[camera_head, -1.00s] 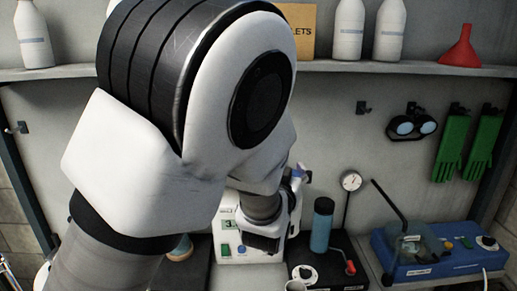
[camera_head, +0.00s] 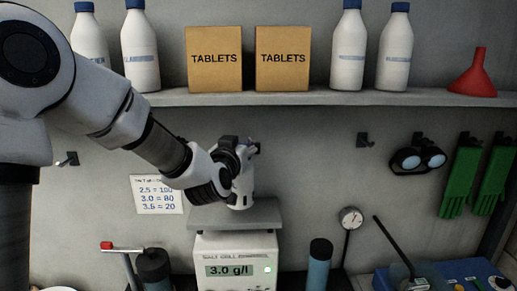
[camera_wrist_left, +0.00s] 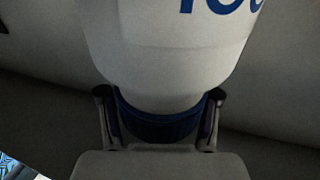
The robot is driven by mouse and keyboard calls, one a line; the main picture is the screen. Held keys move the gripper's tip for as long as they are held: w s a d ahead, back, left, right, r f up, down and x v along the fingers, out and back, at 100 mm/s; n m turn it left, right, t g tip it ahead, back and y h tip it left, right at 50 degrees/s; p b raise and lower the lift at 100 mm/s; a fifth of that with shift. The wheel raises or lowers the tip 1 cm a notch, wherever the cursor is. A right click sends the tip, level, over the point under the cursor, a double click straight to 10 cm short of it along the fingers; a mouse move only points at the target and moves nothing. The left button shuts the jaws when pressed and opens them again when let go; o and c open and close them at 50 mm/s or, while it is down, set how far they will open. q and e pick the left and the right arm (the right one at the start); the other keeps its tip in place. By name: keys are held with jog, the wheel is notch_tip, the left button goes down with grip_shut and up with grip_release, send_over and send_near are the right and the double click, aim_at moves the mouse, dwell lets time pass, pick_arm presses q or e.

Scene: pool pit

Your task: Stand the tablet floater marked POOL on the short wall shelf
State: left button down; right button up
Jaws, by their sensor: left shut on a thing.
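My left gripper (camera_head: 238,160) comes in from the left and is shut on the tablet floater. In the left wrist view, the fingers close around the blue collar of the white floater (camera_wrist_left: 165,60). Part of its blue lettering shows at the top edge, cut off. In the head view, the white floater (camera_head: 243,192) is partly hidden by the gripper and looks roughly upright. It is over the short wall shelf (camera_head: 265,215), a small grey slab. I cannot tell whether its lower end touches the slab. My right gripper is not in view.
The meter box (camera_head: 238,257) reading 3.0 g/l is below the short shelf. A paper note (camera_head: 150,197) is left of it. The long shelf (camera_head: 300,98) above holds white bottles (camera_head: 348,50), tablet boxes (camera_head: 282,60) and a red funnel (camera_head: 477,75).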

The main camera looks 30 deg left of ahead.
pick_arm(q)
jog(key=f, duration=0.1)
jog(key=a+f+p, duration=0.1)
jog(key=w+a+f+p, duration=0.1)
jog(key=shift+w+a+f, duration=0.1)
jog(key=shift+a+f, duration=0.15)
jog(key=shift+f, duration=0.15)
jog(key=c, duration=0.7)
grip_release()
jog(key=o, duration=0.5)
jog(key=shift+s+d+r, duration=0.15)
jog(key=shift+s, duration=0.1)
jog(key=shift+c, duration=0.2)
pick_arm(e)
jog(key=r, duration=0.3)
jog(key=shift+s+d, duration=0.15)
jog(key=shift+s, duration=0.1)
pick_arm(q)
jog(key=shift+w, duration=0.15)
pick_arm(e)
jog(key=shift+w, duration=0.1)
